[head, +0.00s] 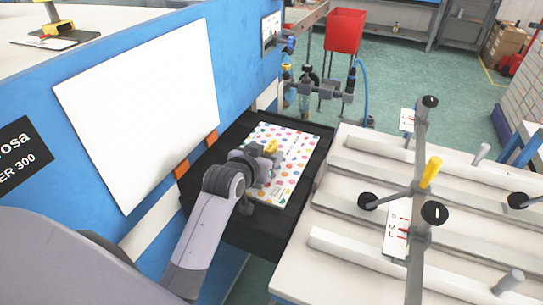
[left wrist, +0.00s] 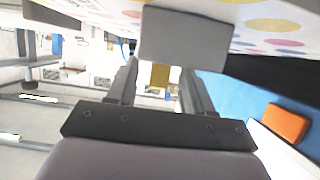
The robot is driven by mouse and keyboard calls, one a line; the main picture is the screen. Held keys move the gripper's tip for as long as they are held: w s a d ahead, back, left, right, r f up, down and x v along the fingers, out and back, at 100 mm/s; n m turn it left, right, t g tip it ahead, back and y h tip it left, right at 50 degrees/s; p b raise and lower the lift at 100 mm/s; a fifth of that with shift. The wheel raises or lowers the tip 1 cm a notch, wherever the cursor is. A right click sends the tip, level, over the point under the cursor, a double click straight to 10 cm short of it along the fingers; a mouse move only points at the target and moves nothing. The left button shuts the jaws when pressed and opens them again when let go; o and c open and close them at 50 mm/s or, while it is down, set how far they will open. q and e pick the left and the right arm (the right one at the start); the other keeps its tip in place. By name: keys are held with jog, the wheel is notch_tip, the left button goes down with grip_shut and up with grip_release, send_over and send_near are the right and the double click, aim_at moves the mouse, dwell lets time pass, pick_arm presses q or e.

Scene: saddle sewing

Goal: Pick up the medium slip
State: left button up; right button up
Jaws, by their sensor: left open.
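A sheet or booklet with coloured dots (head: 291,181) lies on a black tray (head: 213,178). The dotted surface also shows along the top of the left wrist view (left wrist: 270,25). I cannot tell whether it is the medium slip. My left gripper (head: 262,168) is over the dotted sheet and hides part of it. Its two fingers stand apart in the left wrist view (left wrist: 158,88), with no slip seen held between them. A small yellow part (head: 271,146) shows beside the gripper; whether they touch is unclear. My right gripper is not in view.
A white table (head: 343,255) with raised rails stands right of the tray. On it are a grey post with a yellow handle (head: 431,172) and a card marked S, M, L (head: 397,228). A blue machine wall (head: 236,60) with a white panel (head: 140,110) bounds the left.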

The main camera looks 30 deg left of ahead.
pick_arm(q)
jog(key=shift+s+r, duration=0.1)
jog(key=shift+s, duration=0.05)
jog(key=shift+c, duration=0.6)
grip_shut()
